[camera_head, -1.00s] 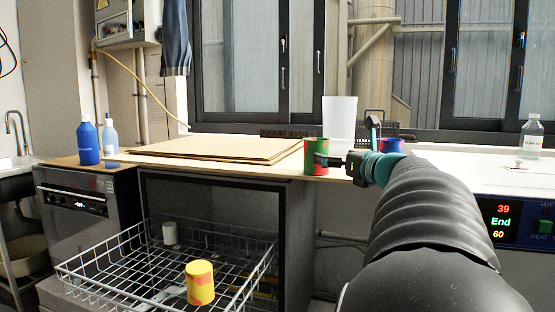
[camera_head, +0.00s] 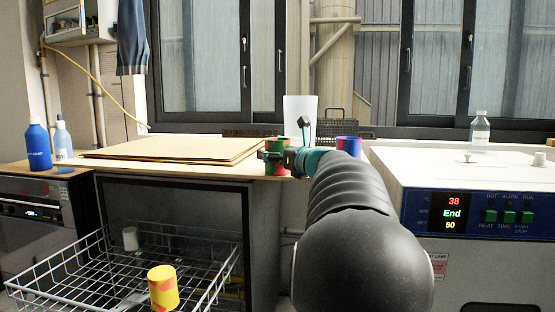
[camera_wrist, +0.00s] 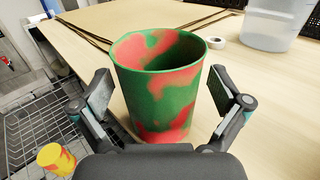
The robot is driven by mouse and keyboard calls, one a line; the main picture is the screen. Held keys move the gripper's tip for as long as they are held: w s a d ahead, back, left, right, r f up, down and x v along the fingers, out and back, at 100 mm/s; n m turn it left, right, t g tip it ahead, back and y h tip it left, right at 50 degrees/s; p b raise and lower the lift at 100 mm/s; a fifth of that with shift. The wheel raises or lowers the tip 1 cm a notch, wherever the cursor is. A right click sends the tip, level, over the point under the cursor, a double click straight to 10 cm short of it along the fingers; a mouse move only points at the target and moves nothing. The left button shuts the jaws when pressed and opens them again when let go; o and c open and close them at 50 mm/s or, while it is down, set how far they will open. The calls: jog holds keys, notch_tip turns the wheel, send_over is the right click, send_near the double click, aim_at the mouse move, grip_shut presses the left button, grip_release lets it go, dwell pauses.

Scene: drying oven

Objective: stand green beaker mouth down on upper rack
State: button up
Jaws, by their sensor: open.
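The green beaker (camera_wrist: 160,85) has red patches and stands upright, mouth up, on the wooden counter near its front edge; it also shows in the head view (camera_head: 277,147). My gripper (camera_wrist: 165,98) is open, with one finger on each side of the beaker and a visible gap at both sides. In the head view my gripper (camera_head: 280,156) partly covers the beaker. The wire rack (camera_head: 75,277) is pulled out at the lower left, below the counter. A yellow beaker with red patches (camera_head: 163,287) stands mouth down on it.
A white cup (camera_head: 130,238) is on the rack's back part. A clear container (camera_head: 299,115) and a blue-and-red beaker (camera_head: 348,145) stand behind my arm. Brown boards (camera_head: 170,148) lie left of the green beaker.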

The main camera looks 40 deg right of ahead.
jog(key=c, duration=1.2)
jog(key=shift+r, duration=0.1)
jog(key=shift+r, duration=0.55)
notch_tip(320, 180, up, 3)
jog(key=shift+p, duration=0.65)
jog(key=s+d+r, duration=0.2)
jog(key=d+r, duration=0.1)
jog(key=d, duration=0.2)
jog(key=s+d+r+p, duration=0.1)
jog(key=s+d+r, duration=0.2)
jog(key=d, duration=0.2)
jog(key=shift+d+r, duration=0.35)
jog(key=shift+d, duration=0.05)
notch_tip(320, 180, up, 3)
jog(key=shift+r, duration=0.15)
